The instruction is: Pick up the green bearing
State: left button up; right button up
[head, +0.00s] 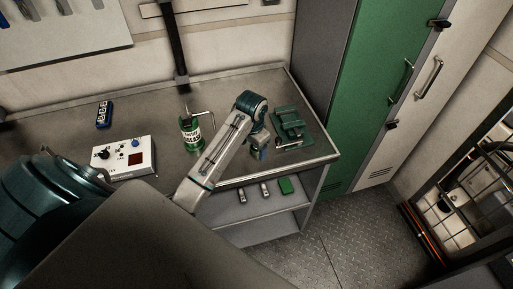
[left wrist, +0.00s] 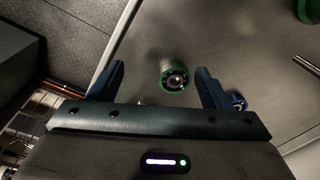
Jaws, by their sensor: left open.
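The green bearing (left wrist: 175,79) is a small green ring with a dark, shiny metal centre. In the left wrist view it lies on the grey bench top (left wrist: 190,35), between the lines of my two fingers and nearer the right one. My left gripper (left wrist: 160,70) is open and empty, with its blue fingers apart on either side of the bearing. In the head view my left gripper (head: 258,150) hangs over the bench's front right part, and I cannot make out the bearing there. My right gripper is not in view.
A green vise (head: 292,130) stands right of my gripper. A small blue part (left wrist: 239,102) lies by my right finger. A lower shelf (head: 235,212) holds small items.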

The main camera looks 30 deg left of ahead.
pick_arm(q)
jog(key=shift+g, duration=0.3)
jog(key=w+b, duration=0.1)
jog(key=w, duration=0.1)
jog(key=w+a+r+b, duration=0.1)
jog(key=w, duration=0.1)
jog(key=w+a+b, duration=0.1)
jog(key=w, duration=0.1)
jog(key=shift+a+r, duration=0.25)
jog(key=shift+r, duration=0.15)
notch_tip(320, 180, down, 2)
jog(key=shift+w+p, duration=0.15)
jog(key=shift+p, duration=0.35)
jog(key=f+p, duration=0.1)
jog(key=f, duration=0.1)
jog(key=s+f+p, duration=0.1)
jog(key=f+p, duration=0.1)
jog(key=shift+d+f, duration=0.2)
jog(key=shift+f, duration=0.05)
jog(key=shift+w+f, duration=0.15)
jog(key=shift+f, duration=0.45)
jog(key=c, duration=1)
jog(key=shift+c, duration=0.7)
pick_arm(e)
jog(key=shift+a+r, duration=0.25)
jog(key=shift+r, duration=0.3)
